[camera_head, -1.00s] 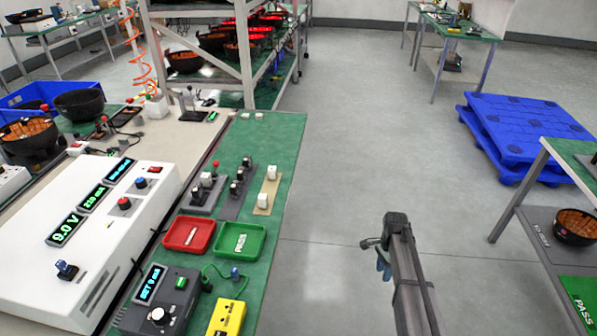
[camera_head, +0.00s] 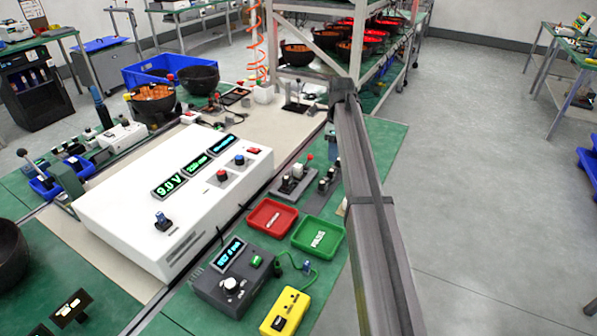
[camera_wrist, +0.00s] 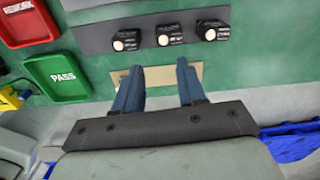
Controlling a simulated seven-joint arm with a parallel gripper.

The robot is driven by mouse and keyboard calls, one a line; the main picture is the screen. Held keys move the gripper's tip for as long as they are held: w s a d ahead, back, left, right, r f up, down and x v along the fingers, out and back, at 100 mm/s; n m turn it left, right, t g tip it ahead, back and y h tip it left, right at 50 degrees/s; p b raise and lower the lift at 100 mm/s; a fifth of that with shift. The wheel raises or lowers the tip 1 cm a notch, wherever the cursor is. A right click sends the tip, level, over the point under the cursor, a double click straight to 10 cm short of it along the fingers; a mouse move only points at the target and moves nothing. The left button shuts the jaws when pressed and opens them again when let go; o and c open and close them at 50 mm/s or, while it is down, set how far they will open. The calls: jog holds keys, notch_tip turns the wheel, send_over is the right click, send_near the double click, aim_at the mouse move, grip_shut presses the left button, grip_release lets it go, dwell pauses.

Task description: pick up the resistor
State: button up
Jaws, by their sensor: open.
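I cannot make out a resistor for certain in either view. My gripper (camera_wrist: 158,68) is open, its two blue fingers apart with nothing seen between them. In the head view my gripper (camera_head: 333,140) hangs over the green mat, largely hidden behind my arm. In the wrist view the fingers overlap a beige plate (camera_wrist: 160,76), and a grey strip with several dark, white-knobbed holders (camera_wrist: 163,38) lies just beyond. A red tray (camera_head: 271,230) bears a small pale piece or label, too small to tell. A green tray (camera_head: 332,253) beside it is marked PASS.
A white instrument box (camera_head: 140,215) reading 9.0 V stands left of the trays. A dark meter (camera_head: 215,295) and a yellow meter (camera_head: 272,325) sit in front. A metal rack (camera_head: 310,45) with dark bowls stands behind.

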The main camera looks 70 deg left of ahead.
notch_tip(320, 180, up, 5)
send_over(298, 165)
jog(key=shift+m, duration=0.4)
jog(key=f, duration=0.8)
jog(key=shift+w+d+f, duration=0.1)
jog(key=shift+d+f, duration=0.1)
jog(key=shift+f, duration=0.05)
jog(key=shift+a+f, duration=0.1)
jog(key=shift+f, duration=2.6)
jog(key=shift+c, duration=0.2)
jog(key=c, duration=0.7)
jog(key=shift+r, duration=0.1)
